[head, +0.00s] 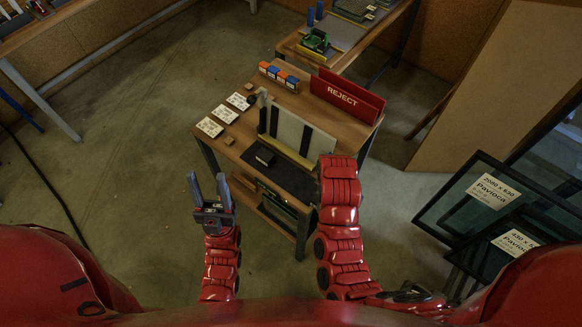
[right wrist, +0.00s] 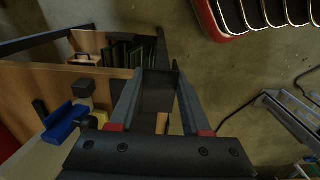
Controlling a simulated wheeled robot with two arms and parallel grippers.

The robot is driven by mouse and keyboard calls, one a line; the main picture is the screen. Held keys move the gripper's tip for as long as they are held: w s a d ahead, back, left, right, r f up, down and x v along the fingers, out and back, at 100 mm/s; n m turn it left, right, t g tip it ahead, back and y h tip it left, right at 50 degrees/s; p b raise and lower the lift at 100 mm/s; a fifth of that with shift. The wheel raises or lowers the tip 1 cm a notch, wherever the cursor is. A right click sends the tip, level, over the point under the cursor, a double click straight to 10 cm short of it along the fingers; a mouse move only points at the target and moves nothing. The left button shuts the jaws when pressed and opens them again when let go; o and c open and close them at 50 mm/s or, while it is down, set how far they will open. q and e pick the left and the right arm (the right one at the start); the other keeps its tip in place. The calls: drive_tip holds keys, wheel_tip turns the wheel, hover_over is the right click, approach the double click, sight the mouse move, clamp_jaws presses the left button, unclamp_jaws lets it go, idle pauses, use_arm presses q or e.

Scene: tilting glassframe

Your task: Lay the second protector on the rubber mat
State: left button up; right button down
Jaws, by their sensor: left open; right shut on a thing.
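The dark rubber mat (head: 294,181) lies on the front part of the wooden table. A small black block (head: 264,157), which looks like a protector, lies on the mat's left part. My right gripper (right wrist: 158,82) is shut on a dark square block (right wrist: 158,97), the second protector, in the right wrist view. In the head view my right forearm hides that gripper and the held protector, so their height over the mat cannot be told. My left gripper (head: 209,190) is open and empty, left of the table's front corner, with its fingers pointing away from me.
A pale panel with black strips (head: 290,129) stands behind the mat. A red REJECT bin (head: 345,93), small orange and blue boxes (head: 279,76) and white cards (head: 227,114) are further back. Framed glass panes (head: 470,195) stand at the right.

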drive_tip(key=w+a+b, duration=0.2)
drive_tip(key=w, duration=0.1)
drive_tip(key=w+a+f+b, duration=0.1)
drive_tip(key=w+a+b, duration=0.1)
drive_tip(key=w, duration=0.1)
drive_tip(key=w+a+b, duration=0.2)
drive_tip(key=w+b, duration=0.1)
drive_tip(key=shift+w+a+f, duration=0.15)
drive_tip(key=shift+w+a, duration=0.15)
drive_tip(key=shift+a, duration=0.05)
drive_tip(key=shift+w+a, duration=0.5)
drive_tip(key=shift+w, duration=0.1)
drive_tip(key=shift+w+a, duration=0.1)
drive_tip(key=shift+w, duration=0.05)
wheel_tip(320, 180, down, 2)
drive_tip(key=shift+f+p, duration=0.25)
drive_tip(key=shift+p, duration=1)
drive_tip(key=shift+f, duration=0.45)
